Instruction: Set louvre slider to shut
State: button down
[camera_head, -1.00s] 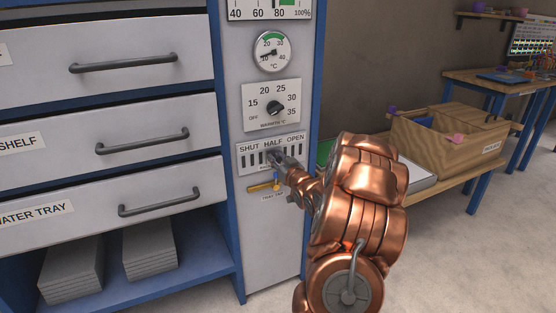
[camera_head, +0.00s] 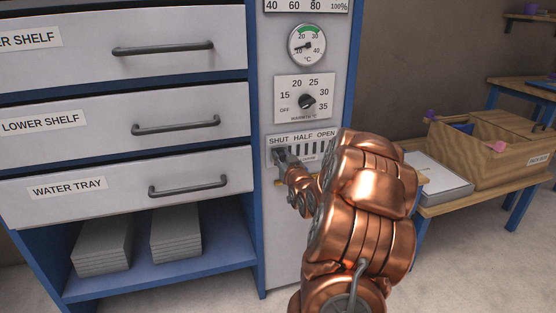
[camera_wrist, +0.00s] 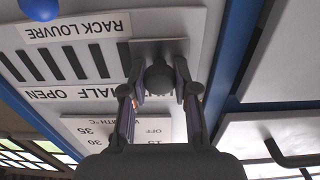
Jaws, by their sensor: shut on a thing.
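The louvre panel (camera_head: 318,157) is a white plate with dark vertical slots and the words SHUT, HALF and OPEN. My gripper (camera_head: 281,156) is at its left end, just below the word SHUT. In the wrist view, which is upside down, the two fingers of my gripper (camera_wrist: 160,88) are closed on either side of a dark round knob. This knob is the louvre slider (camera_wrist: 160,77), on a grey plate beside the slots. The open slots lie on the HALF and OPEN side. The word SHUT is hidden behind my gripper in the wrist view.
A warmth dial (camera_head: 307,101) and a round thermometer (camera_head: 307,45) sit above the panel. Drawers with bar handles, including the water tray (camera_head: 115,190), stand left. A wooden crate (camera_head: 500,165) is at right.

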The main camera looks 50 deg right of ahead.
jog(key=shift+w+a, duration=0.1)
jog(key=shift+a, duration=0.05)
jog(key=c, duration=0.9)
grip_release()
jog(key=shift+s+a, duration=0.15)
jog(key=shift+s, duration=0.3)
jog(key=shift+v, duration=3.35)
jog(key=shift+w, duration=0.1)
